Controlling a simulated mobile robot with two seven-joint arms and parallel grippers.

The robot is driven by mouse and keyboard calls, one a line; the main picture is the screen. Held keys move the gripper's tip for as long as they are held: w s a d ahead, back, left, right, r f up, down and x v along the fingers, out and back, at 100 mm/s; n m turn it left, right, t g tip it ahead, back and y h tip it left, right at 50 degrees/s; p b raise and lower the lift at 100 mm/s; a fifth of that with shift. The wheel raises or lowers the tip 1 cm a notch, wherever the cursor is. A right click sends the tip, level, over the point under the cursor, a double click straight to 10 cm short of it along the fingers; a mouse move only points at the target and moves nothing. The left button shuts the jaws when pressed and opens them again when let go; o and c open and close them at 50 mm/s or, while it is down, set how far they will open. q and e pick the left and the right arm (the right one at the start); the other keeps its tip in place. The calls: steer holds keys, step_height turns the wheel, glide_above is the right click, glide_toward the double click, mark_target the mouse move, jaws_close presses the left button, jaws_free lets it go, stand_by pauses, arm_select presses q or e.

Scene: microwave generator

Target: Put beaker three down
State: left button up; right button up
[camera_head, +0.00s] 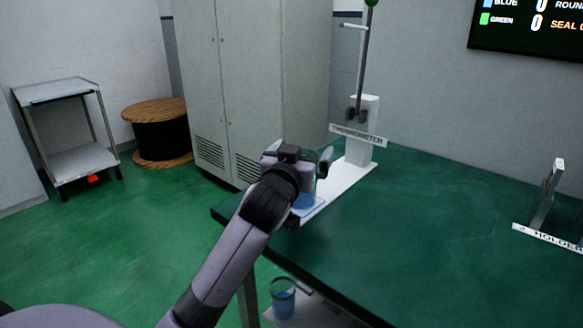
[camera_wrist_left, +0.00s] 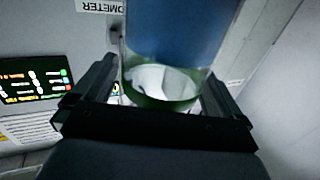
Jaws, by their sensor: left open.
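A beaker of blue liquid (camera_head: 304,200) stands on the white base of the thermometer stand (camera_head: 347,178) at the table's far left corner, partly hidden by my left gripper (camera_head: 310,170). In the left wrist view the beaker (camera_wrist_left: 172,40) shows close up between the two fingers of my left gripper (camera_wrist_left: 160,88), with its clear rim towards the palm. The fingers are open, one on each side of the glass. Whether they touch it I cannot tell. I cannot read a number on the beaker. My right gripper is not in view.
A labelled holder (camera_head: 546,236) is at the right of the green table (camera_head: 420,230). The table's middle is clear. A grey cabinet (camera_head: 255,80) stands behind.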

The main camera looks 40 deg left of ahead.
arm_select(q)
steer(key=v, duration=1.1)
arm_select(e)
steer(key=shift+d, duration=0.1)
